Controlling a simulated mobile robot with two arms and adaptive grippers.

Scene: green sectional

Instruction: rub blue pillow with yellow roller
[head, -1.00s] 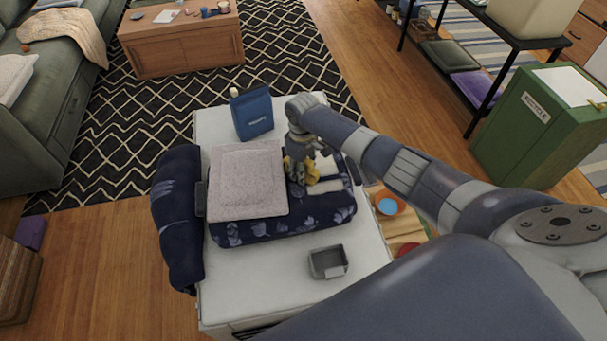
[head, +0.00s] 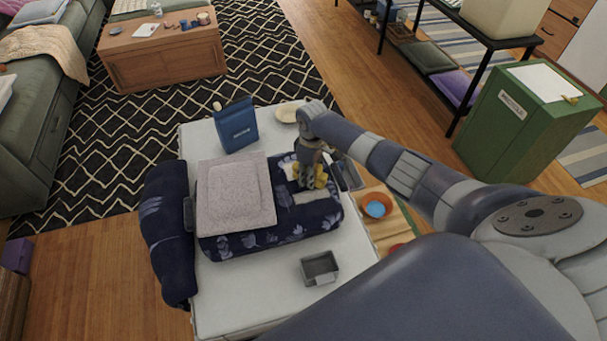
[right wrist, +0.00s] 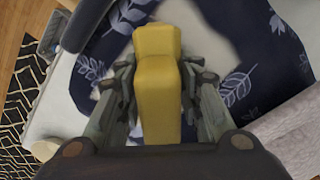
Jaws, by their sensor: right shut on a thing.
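The blue pillow (head: 270,238) is dark blue with pale leaf prints. It lies on the white table, partly under a grey-pink folded cloth or pad, and has whitish patches on top at its right side. My right gripper (head: 311,178) is low over the right part of the pillow, shut on the yellow roller (head: 321,177). In the right wrist view the roller (right wrist: 158,85) sits between the fingers, with the printed pillow (right wrist: 255,62) behind it. I cannot tell whether the roller touches the pillow. My left gripper is not in view.
The white table (head: 245,285) also holds a grey-pink pad (head: 235,195), a blue bag (head: 237,126), a small grey tray (head: 320,267) and a pale dish (head: 287,112). A dark blue roll (head: 165,235) hangs at the left edge. A green bin (head: 525,120) stands right.

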